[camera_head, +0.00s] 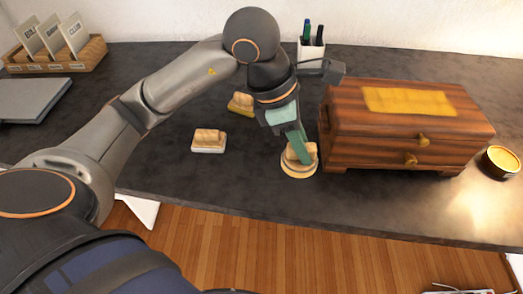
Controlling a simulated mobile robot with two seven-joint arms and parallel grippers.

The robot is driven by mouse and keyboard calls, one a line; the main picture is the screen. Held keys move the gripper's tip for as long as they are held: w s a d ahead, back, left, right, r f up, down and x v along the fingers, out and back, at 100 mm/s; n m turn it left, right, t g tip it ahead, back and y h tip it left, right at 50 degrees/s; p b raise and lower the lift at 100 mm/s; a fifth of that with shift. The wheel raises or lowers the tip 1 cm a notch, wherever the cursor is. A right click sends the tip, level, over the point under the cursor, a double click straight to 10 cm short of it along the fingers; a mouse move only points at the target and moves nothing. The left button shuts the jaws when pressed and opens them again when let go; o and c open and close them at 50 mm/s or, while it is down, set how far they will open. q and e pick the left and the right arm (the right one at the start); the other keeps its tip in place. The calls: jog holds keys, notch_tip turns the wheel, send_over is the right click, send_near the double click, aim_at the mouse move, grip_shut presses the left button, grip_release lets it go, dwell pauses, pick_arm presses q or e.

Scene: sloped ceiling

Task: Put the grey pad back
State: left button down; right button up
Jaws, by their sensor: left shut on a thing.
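My left gripper (297,146) reaches down in the middle of the desk, its green fingers shut on the wooden handle of a round pad (299,171) with a pale base. The pad is at or just above the desk, close to the left end of the wooden chest; I cannot tell whether it touches the desk. A rectangular block with a wooden top and pale grey-white base (208,148) lies to the left. A similar block with a yellow base (240,109) lies farther back. I cannot tell for sure which is the grey pad. My right gripper is not in view.
The wooden two-drawer chest (350,145) has a yellow panel on top. An open round yellow tin (500,162) stands at its right. A pen cup (310,55) is behind. A card rack (80,58) and a flat grey slab (30,98) are at the left. The front desk strip is clear.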

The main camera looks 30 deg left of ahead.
pick_arm(q)
jog(key=w+a+f, duration=0.1)
jog(key=a+f, duration=0.1)
jog(key=a, duration=0.1)
jog(key=w+a+f, duration=0.1)
jog(key=a+f, duration=0.2)
jog(key=w+a+f+b, duration=0.1)
jog(key=a+f, duration=0.1)
jog(key=a, duration=0.2)
jog(key=shift+w+f, duration=0.15)
jog(key=shift+w, duration=0.1)
jog(key=shift+w+a+f, duration=0.15)
jog(key=shift+a+f, duration=0.15)
jog(key=shift+f, duration=0.15)
jog(key=f, duration=0.4)
jog(key=shift+w+a, duration=0.15)
jog(key=shift+a, duration=0.2)
jog(key=shift+f, duration=0.1)
jog(key=c, duration=0.7)
grip_release()
